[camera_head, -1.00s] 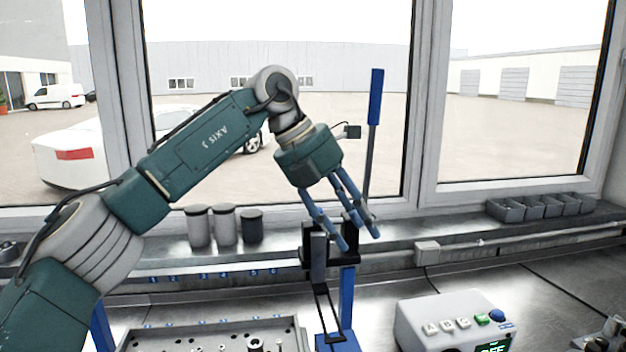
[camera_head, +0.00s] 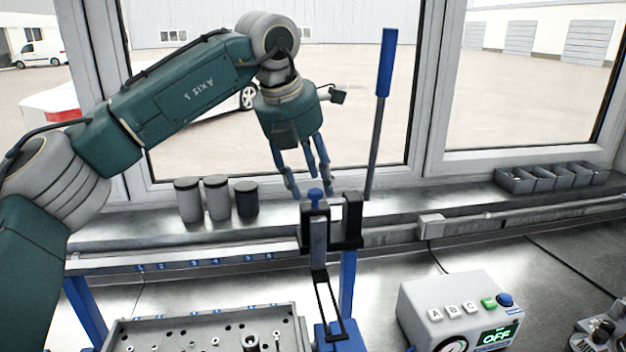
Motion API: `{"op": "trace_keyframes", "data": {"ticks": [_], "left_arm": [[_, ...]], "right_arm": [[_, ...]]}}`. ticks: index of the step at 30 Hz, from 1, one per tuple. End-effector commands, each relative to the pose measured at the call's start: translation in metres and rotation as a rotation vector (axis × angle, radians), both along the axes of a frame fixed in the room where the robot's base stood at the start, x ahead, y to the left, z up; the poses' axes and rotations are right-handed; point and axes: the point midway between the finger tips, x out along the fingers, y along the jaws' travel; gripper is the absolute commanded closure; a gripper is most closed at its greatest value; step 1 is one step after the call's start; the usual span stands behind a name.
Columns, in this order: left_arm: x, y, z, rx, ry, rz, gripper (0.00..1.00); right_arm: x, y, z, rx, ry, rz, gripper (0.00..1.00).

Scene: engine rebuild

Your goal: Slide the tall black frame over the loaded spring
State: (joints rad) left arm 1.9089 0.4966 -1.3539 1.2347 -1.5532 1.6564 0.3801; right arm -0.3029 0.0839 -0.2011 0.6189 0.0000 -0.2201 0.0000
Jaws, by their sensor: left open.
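A tall, thin black frame (camera_head: 327,298) stands at the blue press (camera_head: 347,285), below the press's black forked head (camera_head: 347,232). I cannot tell whether it is part of the press or loose. A grey bar runs down from the head behind the frame's top. The loaded spring cannot be made out. My left gripper (camera_head: 308,188) is open, its blue fingers pointing down just above and behind the black head. It looks empty. A small blue piece shows at the top of the head, close to the fingertips; I cannot tell if they touch. My right gripper is not in view.
A blue-handled lever (camera_head: 386,65) rises right of my gripper. A grey parts tray (camera_head: 135,328) is at the lower left. A control box (camera_head: 462,310) stands right of the press. Canisters (camera_head: 217,198) and small bins (camera_head: 550,176) line the sill.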

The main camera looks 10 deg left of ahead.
Motion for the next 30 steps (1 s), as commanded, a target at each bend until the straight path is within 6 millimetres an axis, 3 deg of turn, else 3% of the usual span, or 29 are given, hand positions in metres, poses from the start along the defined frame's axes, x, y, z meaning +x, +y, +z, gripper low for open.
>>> {"op": "trace_keyframes", "data": {"ticks": [6, 14, 15, 21, 30], "left_arm": [[0.006, -0.002, -0.016, 0.001, 0.001, 0.000, 0.57], [0.007, -0.003, -0.018, 0.000, -0.001, 0.000, 0.57], [0.007, -0.003, -0.018, 0.000, -0.001, 0.000, 0.59], [0.007, -0.003, -0.018, 0.000, -0.001, 0.000, 0.99], [0.007, -0.003, -0.017, -0.001, -0.003, 0.000, 1.00]], "right_arm": [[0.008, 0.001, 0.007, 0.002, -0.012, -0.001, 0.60], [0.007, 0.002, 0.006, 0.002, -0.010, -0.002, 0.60], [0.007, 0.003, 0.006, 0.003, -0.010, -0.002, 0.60], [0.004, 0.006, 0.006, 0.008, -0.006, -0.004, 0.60], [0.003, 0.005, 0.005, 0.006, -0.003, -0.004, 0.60]]}}
